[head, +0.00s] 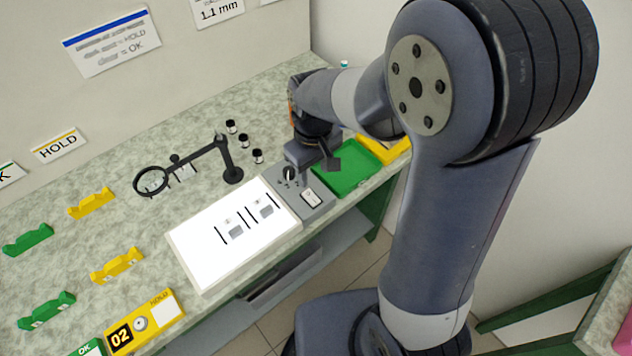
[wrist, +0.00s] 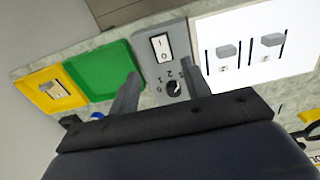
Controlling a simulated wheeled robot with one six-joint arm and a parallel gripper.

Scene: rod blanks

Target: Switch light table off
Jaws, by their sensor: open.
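The light table (head: 205,262) has a bright white panel, which also shows in the wrist view (wrist: 235,78). A grey control box (head: 303,209) is at its right end in the head view. On it are a dark round knob (wrist: 174,88) with marks around it and a white rocker switch (wrist: 161,46), which also shows in the head view (head: 311,197). My gripper (wrist: 163,76) is open and empty over the box. In the wrist view the knob appears between the fingers and the rocker beyond the tips. I cannot tell whether a finger touches the box.
Two grey pieces and dark rods lie on the panel. A green tray (wrist: 100,72) and a yellow tray (wrist: 66,101) adjoin the box. A magnifier on a stand (head: 232,174) and several small dark-capped vials (head: 257,156) stand behind. Green and yellow holders (head: 92,204) are at left.

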